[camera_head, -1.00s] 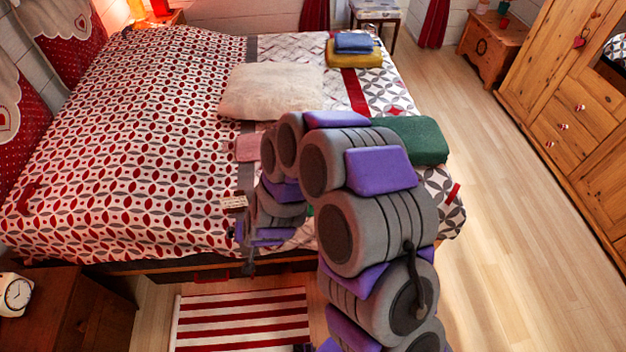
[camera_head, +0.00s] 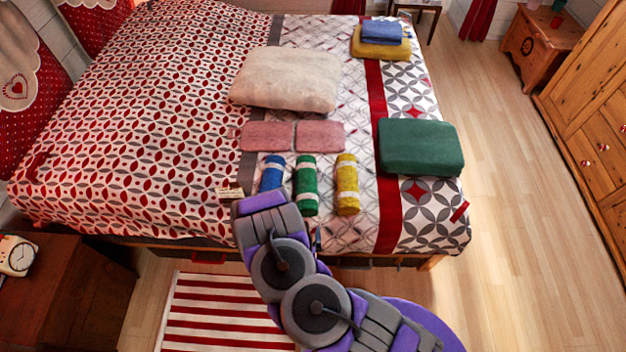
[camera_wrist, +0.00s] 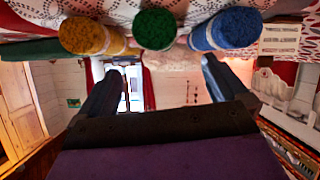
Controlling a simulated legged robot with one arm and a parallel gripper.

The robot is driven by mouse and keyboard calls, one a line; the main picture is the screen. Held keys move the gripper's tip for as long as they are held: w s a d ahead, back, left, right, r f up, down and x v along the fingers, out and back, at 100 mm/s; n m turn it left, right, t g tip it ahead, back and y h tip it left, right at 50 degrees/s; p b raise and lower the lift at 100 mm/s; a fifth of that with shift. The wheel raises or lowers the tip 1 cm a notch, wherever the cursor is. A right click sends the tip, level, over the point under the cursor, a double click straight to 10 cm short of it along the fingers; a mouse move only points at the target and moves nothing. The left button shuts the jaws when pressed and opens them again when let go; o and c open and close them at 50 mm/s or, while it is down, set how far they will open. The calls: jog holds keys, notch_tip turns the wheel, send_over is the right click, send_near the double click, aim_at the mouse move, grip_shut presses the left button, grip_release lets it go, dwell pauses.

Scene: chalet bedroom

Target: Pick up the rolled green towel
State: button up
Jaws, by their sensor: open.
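The rolled green towel (camera_head: 306,186) lies on the bed between a rolled blue towel (camera_head: 271,174) on its left and a rolled yellow towel (camera_head: 346,184) on its right. It has a white band around it. In the wrist view, which looks upside down, the green towel's round end (camera_wrist: 155,29) is at the top centre. My gripper (camera_wrist: 162,66) is open and empty there, its two dark fingers apart. The green roll's end appears between and beyond the fingertips, not touching them. In the head view my arm hides the gripper.
Two folded pink cloths (camera_head: 268,136), a pillow (camera_head: 290,80) and a folded green blanket (camera_head: 420,147) lie behind and beside the rolls. A small card (camera_head: 230,194) is left of the blue roll. A nightstand (camera_head: 62,290) stands at left.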

aim_at(305, 211)
jog(key=shift+t, duration=0.3)
jog(key=x, duration=0.7)
jog(key=d+x, duration=0.1)
jog(key=x, duration=0.3)
jog(key=shift+w+f+b, duration=0.1)
jog(key=shift+w+b, duration=0.2)
jog(key=shift+w+a+f, duration=0.25)
jog(key=shift+w+a, duration=0.1)
jog(key=shift+w, duration=0.15)
jog(key=shift+d+f+b+x, duration=0.1)
jog(key=shift+b+x, duration=0.2)
jog(key=shift+x, duration=0.9)
jog(key=shift+d+f+b+x, duration=0.15)
jog(key=shift+b+x, duration=0.15)
jog(key=shift+x, duration=0.95)
jog(key=shift+s, duration=0.1)
jog(key=c, duration=0.8)
jog(key=shift+r, duration=0.2)
